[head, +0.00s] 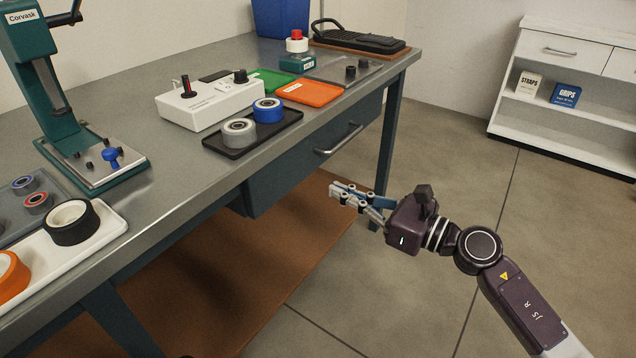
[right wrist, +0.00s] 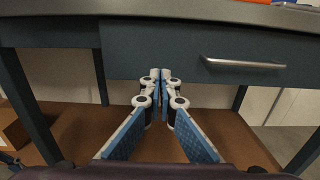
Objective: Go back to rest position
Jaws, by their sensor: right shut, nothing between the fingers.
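My right gripper (head: 338,191) is in front of the workbench, below the tabletop level and apart from the drawer front. In the right wrist view its two fingers (right wrist: 160,76) meet at the tips, and nothing is between them. The closed drawer (head: 310,150) has a metal handle (head: 338,139), which also shows in the right wrist view (right wrist: 243,63) to the right of the fingertips. My left gripper does not show in either view.
The metal workbench (head: 200,178) holds a green press (head: 40,85), a white control box (head: 211,103), a black tray (head: 252,137) with two rollers, and a white tray (head: 108,227) with wheels. A brown lower shelf (head: 300,250) lies underneath. The floor right of the bench is clear up to a white shelf unit (head: 570,50).

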